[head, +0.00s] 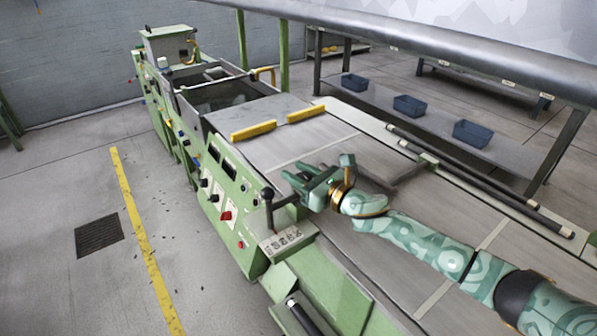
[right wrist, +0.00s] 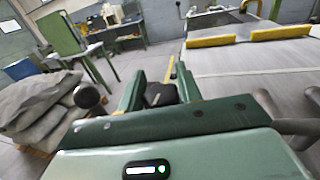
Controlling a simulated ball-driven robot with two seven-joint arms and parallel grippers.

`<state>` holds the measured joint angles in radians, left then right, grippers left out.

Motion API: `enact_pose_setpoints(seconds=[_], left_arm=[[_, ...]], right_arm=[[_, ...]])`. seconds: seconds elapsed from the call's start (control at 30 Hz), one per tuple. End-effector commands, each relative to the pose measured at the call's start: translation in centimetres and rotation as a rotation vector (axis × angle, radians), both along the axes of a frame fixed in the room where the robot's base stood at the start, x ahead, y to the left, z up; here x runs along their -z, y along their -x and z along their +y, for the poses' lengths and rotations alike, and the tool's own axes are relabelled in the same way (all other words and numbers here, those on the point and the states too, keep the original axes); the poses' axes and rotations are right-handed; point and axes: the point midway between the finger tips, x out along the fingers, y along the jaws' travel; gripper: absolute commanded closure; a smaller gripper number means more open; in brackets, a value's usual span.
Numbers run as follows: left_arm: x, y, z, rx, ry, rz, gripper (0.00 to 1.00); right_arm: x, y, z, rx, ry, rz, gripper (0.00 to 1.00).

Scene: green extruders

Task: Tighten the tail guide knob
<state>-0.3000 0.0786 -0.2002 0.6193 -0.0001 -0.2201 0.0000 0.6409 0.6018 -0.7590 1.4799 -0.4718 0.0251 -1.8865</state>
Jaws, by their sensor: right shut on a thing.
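My right gripper (head: 290,188) reaches in from the right over the green extruder's (head: 235,185) flat bed, at its left edge. In the right wrist view, the gripper (right wrist: 158,84) has its two green fingers on either side of a dark part, the black knob (right wrist: 160,97), and is shut on it. The fingers and wrist hide most of this knob in the head view. A black ball-topped lever (head: 268,195) stands just left of the fingertips; its ball (right wrist: 87,96) shows left of the fingers in the right wrist view. My left gripper is not in view.
A control panel (head: 226,190) with red and black knobs lines the machine's near side. Yellow bars (head: 254,131) lie across the bed beyond the gripper. Blue bins (head: 409,106) sit on a shelf behind. Grey sacks (right wrist: 38,105) lie at left.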

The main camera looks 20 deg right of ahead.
Motion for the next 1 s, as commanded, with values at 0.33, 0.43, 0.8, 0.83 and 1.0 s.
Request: enact_pose_setpoints(seconds=[0.33, 0.43, 0.8, 0.83, 1.0], left_arm=[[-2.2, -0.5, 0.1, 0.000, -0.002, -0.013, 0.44], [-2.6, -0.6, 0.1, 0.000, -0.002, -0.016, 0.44], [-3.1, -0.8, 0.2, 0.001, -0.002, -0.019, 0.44], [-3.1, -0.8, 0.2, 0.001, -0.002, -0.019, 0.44], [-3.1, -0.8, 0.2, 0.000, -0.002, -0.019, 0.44]], right_arm=[[-0.3, -0.1, -0.3, 0.290, -0.004, 0.001, 0.88], [-0.3, -0.1, -0.4, 0.383, -0.004, 0.001, 0.88], [0.0, -0.2, -0.9, 0.671, -0.003, 0.002, 0.88], [0.0, -0.2, -0.9, 0.689, -0.001, 0.001, 0.88], [0.0, -0.2, -1.1, 0.764, -0.001, 0.001, 0.88]])
